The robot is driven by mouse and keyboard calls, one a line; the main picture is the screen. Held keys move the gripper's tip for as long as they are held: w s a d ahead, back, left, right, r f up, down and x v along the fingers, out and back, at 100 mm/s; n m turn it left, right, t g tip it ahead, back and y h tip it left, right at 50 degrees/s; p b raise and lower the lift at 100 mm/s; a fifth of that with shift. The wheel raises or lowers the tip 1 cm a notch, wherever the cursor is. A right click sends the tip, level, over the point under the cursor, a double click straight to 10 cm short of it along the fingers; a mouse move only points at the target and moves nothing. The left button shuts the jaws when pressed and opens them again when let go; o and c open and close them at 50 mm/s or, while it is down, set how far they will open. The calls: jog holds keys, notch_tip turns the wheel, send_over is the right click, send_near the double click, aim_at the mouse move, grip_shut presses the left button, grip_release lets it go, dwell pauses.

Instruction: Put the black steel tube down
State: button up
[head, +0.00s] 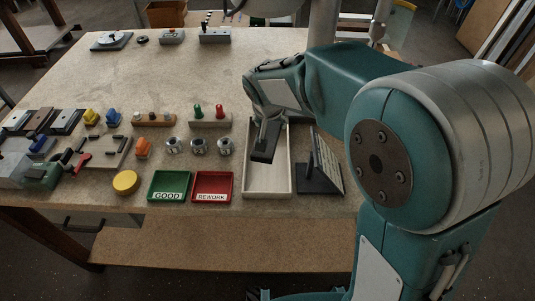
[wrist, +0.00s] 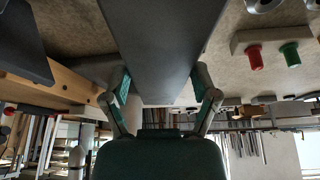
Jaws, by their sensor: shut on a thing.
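The black steel tube (head: 264,151) is in my gripper (head: 268,120), over the upper half of a pale open wooden box (head: 267,180) in the head view. I cannot tell whether the tube touches the box floor. In the wrist view the tube (wrist: 160,45) runs as a wide dark bar from the top edge down between the two fingers of my gripper (wrist: 163,88). The fingers are closed against its sides. The tube's far end is cut off by the frame.
A dark stand with a slanted panel (head: 325,165) is right of the box. A red REWORK tray (head: 212,178) and green GOOD tray (head: 170,178) are left. A block with red and green pegs (head: 210,122) stands behind. The lower box floor is bare.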

jog(key=shift+d+f+n+y, duration=0.15)
jog(key=shift+d+n+y, duration=0.2)
jog(key=shift+n, duration=0.25)
jog(key=shift+f+n, duration=0.1)
jog(key=shift+n, duration=0.2)
jog(key=shift+a+f+n, duration=0.1)
jog(key=shift+a+n, duration=0.15)
jog(key=shift+n, duration=0.05)
jog(key=a+f, duration=0.2)
jog(key=f, duration=0.1)
jog(key=shift+f, duration=0.15)
jog(key=f, duration=0.1)
jog(key=d+f, duration=0.1)
jog(key=f, duration=0.1)
jog(key=shift+d+f+y, duration=0.25)
jog(key=shift+d+f, duration=0.05)
jog(key=f, duration=0.3)
jog(key=shift+a+f, duration=0.1)
jog(key=shift+a, duration=0.45)
jog(key=o, duration=1.2)
jog(key=shift+f, duration=0.1)
jog(key=shift+c, duration=0.2)
jog(key=shift+d, duration=0.4)
